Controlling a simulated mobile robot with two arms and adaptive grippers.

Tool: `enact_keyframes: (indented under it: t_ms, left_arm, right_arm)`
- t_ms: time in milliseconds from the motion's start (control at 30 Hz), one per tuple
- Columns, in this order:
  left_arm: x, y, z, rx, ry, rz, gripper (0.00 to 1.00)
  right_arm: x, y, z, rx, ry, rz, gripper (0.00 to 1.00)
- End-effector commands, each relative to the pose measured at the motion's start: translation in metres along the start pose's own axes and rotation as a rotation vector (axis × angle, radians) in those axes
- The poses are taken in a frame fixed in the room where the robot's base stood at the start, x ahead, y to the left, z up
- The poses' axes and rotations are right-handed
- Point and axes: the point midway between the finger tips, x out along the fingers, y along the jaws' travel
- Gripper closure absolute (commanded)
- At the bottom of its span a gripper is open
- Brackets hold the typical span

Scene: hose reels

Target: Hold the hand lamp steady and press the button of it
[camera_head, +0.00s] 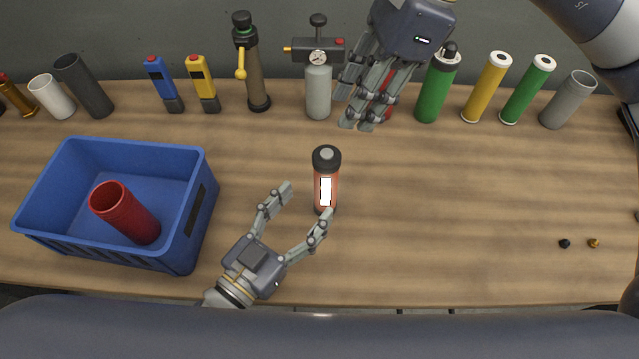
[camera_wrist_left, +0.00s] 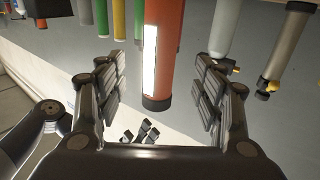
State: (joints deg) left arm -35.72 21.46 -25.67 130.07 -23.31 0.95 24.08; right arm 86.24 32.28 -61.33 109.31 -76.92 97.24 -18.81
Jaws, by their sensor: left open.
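The hand lamp (camera_head: 326,180) is an orange-red cylinder with a dark cap, a grey button on top and a bright white panel. It stands upright mid-table. In the left wrist view the lamp (camera_wrist_left: 163,45) appears between the fingers, with its dark end low in the picture. My left gripper (camera_head: 307,200) is open at the lamp's near left side; one fingertip overlaps the lamp's base in the head view, and contact is unclear. My right gripper (camera_head: 363,112) hangs beyond the lamp to its upper right, fingers downward, partly covering a red object; its opening is unclear.
A blue crate (camera_head: 112,252) holding a red cylinder (camera_head: 125,213) stands at the left. Along the back stand several bottles and tubes, including a grey gauge cylinder (camera_head: 319,95) and a green bottle (camera_head: 433,95). Two small caps (camera_head: 565,243) lie at the right.

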Motion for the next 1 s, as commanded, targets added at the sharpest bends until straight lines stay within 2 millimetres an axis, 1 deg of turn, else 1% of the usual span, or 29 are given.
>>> enact_keyframes:
  t_ms: [33, 200, 433, 600, 900, 933, 967, 1000]
  left_arm:
    - [0.009, 0.0, -0.001, 0.001, 0.004, 0.0, 0.38]
    - [0.035, 0.0, -0.001, 0.0, 0.004, 0.001, 0.38]
    - [0.062, 0.0, 0.0, 0.0, 0.002, 0.001, 0.38]
    - [0.071, 0.0, 0.0, -0.001, 0.0, 0.001, 0.38]
    - [0.072, 0.001, 0.0, -0.002, -0.001, 0.001, 0.38]
    - [0.072, 0.001, 0.0, -0.002, -0.001, 0.001, 0.42]
    - [0.072, 0.001, 0.0, -0.002, -0.001, 0.001, 0.49]
    - [0.072, 0.001, 0.0, -0.002, -0.001, 0.001, 0.58]
  right_arm:
    - [0.0, 0.0, 0.0, 0.0, 0.0, 0.0, 0.67]
    - [0.0, 0.0, 0.0, 0.0, 0.0, 0.0, 0.67]
    - [0.0, 0.0, 0.0, 0.0, 0.0, 0.0, 0.67]
    - [0.0, 0.0, 0.0, 0.0, 0.0, 0.0, 0.67]
    - [0.0, 0.0, 0.0, 0.0, 0.0, 0.0, 0.67]
    - [0.0, 0.0, 0.0, 0.0, 0.0, 0.0, 0.67]
    - [0.0, 0.0, 0.0, 0.0, 0.0, 0.0, 0.67]
    - [0.0, 0.0, 0.0, 0.0, 0.0, 0.0, 0.67]
